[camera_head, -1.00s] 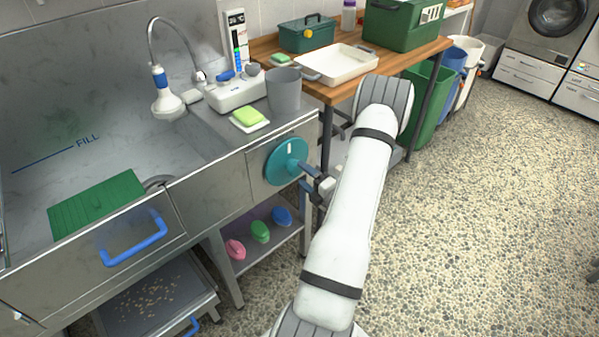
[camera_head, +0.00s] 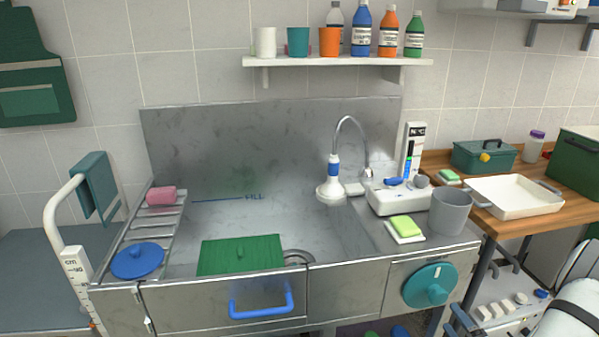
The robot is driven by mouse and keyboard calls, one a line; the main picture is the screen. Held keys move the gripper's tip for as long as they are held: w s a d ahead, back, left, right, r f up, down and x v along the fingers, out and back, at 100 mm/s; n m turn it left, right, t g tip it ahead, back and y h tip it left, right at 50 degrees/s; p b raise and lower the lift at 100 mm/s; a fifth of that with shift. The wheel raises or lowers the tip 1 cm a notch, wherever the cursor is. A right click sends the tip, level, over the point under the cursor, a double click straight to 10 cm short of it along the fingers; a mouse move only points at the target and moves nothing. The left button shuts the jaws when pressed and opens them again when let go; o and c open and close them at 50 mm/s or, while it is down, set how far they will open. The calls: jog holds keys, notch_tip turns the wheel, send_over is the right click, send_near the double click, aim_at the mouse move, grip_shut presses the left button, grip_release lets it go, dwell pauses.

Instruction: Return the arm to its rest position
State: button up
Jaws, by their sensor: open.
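Part of my white arm (camera_head: 575,312) shows at the lower right edge, with a black band around it. My gripper (camera_head: 462,319) is at the bottom edge, just right of and below the teal round dial (camera_head: 430,286) on the tub's front. Its dark blue-grey fingers are apart and nothing shows between them. It looks clear of the dial.
The steel tub (camera_head: 345,238) holds a green panel (camera_head: 241,255); its front has a blue handle (camera_head: 262,303). A grey cup (camera_head: 451,211) and green sponge (camera_head: 405,226) stand on its right ledge. A wooden table (camera_head: 522,226) with a white tray (camera_head: 513,197) is at right.

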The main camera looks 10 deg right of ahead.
jog(key=w+a+r+n+g+y+p, duration=0.1)
jog(key=w+a+r+n+g+y, duration=0.2)
jog(key=a+r+n+y, duration=0.35)
jog(key=w+a+r+n+g+y+p, duration=0.15)
jog(key=a+r+n+y, duration=0.25)
jog(key=a+n, duration=0.4)
jog(key=s+a+r+n+g+y, duration=0.1)
jog(key=a+r+n+g, duration=0.3)
jog(key=a, duration=0.3)
jog(key=s+a+r+n+g+y, duration=0.1)
jog(key=s+a+n+g, duration=0.1)
jog(key=a+n+g, duration=0.4)
jog(key=s+a+r+n+g+h+p, duration=0.3)
jog(key=s+a+r+n+g+h, duration=0.3)
jog(key=n, duration=0.8)
jog(key=s+r+n+t+h+p, duration=0.1)
jog(key=s+r+n+t+h, duration=0.3)
jog(key=n, duration=1)
jog(key=shift+s+a+r+h+p, duration=0.2)
jog(key=shift+s+r+h+p, duration=0.1)
jog(key=shift+r+h, duration=1.1)
jog(key=shift+t, duration=0.25)
